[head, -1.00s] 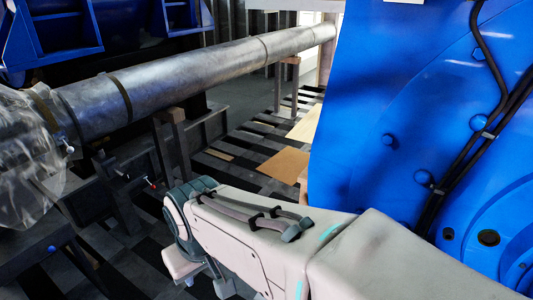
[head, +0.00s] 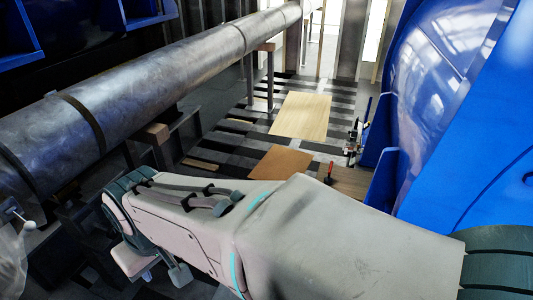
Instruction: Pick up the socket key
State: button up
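I cannot make out a socket key for certain. A small upright thing with a red top and dark body (head: 328,173) stands at the edge of a brown wooden surface (head: 352,181), right of centre; it is too small to name. Behind it is a cluster of slim dark and metallic items with a blue rod (head: 355,138), close to the blue housing. My arm crosses the lower part of the head view, its wrist end at the lower left. My gripper's fingers do not show clearly there.
A thick grey metal shaft (head: 160,78) runs diagonally at the left on wood-topped supports (head: 157,133). A large blue housing (head: 470,110) fills the right side. A pale board (head: 301,115) and a brown board (head: 279,163) lie on the striped floor between them.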

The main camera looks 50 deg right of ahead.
aim_at(328, 181)
jog(key=i, duration=0.75)
jog(key=z, duration=2.2)
jog(key=i, duration=2.5)
jog(key=z, duration=2.45)
